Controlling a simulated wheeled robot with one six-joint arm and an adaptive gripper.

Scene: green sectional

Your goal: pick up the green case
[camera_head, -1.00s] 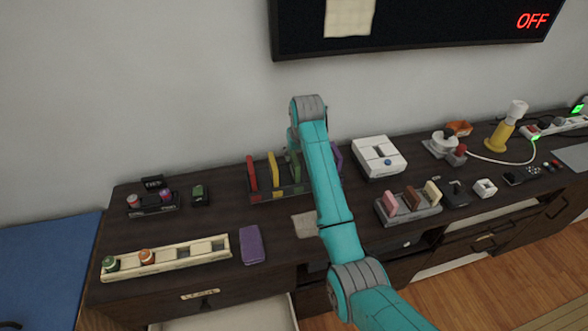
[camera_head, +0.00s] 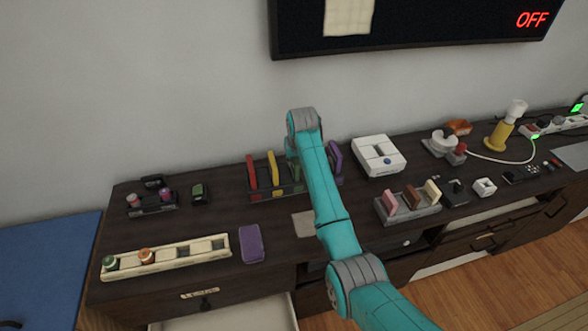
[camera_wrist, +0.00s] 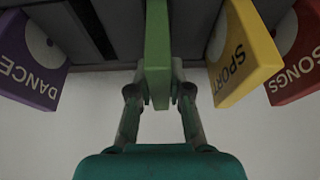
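The green case (camera_wrist: 157,50) stands upright in a dark rack (camera_head: 262,198), between the yellow and purple cases. In the head view a green strip of it (camera_head: 297,172) shows beside my arm, which hides the rest. In the wrist view my gripper (camera_wrist: 159,88) has one finger on each side of the green case's near end, and both pads look pressed against it. The case still appears to be down in its slot. In the head view my fingers are hidden behind the arm.
A red case (camera_wrist: 295,55) marked SONGS is beyond the yellow. A white box (camera_head: 378,155) stands right of the rack; the wall is close behind.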

